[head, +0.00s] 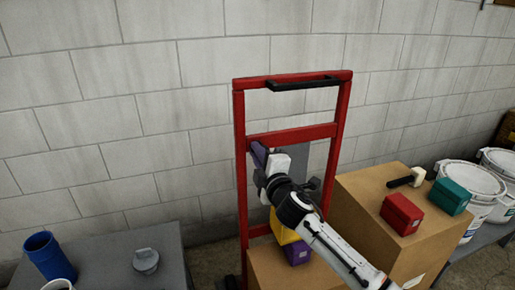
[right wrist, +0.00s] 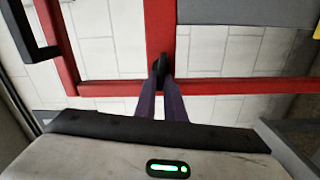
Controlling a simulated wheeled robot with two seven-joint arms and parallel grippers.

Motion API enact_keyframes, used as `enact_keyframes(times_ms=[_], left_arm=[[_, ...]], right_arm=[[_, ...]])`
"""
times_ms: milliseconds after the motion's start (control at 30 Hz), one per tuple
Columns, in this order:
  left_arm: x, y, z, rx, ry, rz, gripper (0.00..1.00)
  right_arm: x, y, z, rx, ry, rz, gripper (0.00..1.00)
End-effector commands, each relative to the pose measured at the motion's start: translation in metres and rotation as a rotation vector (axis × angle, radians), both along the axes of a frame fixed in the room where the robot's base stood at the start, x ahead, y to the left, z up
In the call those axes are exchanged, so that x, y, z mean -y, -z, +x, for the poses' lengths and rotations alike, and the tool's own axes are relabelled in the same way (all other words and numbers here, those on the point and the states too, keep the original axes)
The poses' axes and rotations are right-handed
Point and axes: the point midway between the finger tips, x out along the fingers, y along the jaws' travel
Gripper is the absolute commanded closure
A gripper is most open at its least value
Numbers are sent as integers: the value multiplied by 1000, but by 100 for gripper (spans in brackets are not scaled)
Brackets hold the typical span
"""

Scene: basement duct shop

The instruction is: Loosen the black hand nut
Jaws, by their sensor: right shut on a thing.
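The black hand nut (right wrist: 159,66) is a small dark knob on the red frame (right wrist: 165,15) in the right wrist view. It sits near where the upright meets the crossbar. My right gripper (right wrist: 162,78) has its purple fingers shut on the nut, which mostly hides between the fingertips. In the head view, my right gripper (head: 257,150) is at the left upright of the red frame (head: 240,120), just below the upper crossbar, and I cannot make out the nut there. My left gripper is not in view.
Cardboard boxes (head: 365,190) stand right of the frame, with a red box (head: 401,214), a teal box (head: 451,196) and a mallet (head: 407,180) on top. White buckets (head: 465,188) are at far right. A grey table (head: 110,265) at left holds a blue cup (head: 48,256).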

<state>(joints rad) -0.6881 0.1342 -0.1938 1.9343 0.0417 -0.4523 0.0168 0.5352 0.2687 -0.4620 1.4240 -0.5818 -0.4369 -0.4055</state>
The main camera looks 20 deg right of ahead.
Motion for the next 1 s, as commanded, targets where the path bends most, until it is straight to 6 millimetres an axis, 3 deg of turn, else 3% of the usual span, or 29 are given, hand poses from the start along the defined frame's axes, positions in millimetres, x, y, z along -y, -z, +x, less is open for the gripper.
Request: enact_keyframes(times_ms=[333, 900, 933, 1000], left_arm=[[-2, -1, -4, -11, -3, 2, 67], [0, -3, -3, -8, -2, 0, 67], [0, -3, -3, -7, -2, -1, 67], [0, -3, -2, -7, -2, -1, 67]], right_arm=[[0, 2, 0, 4, 0, -155, 100], [0, 3, 0, 5, 0, -187, 100], [0, 3, 0, 6, 0, -187, 89], [0, 3, 0, 5, 0, -187, 77]])
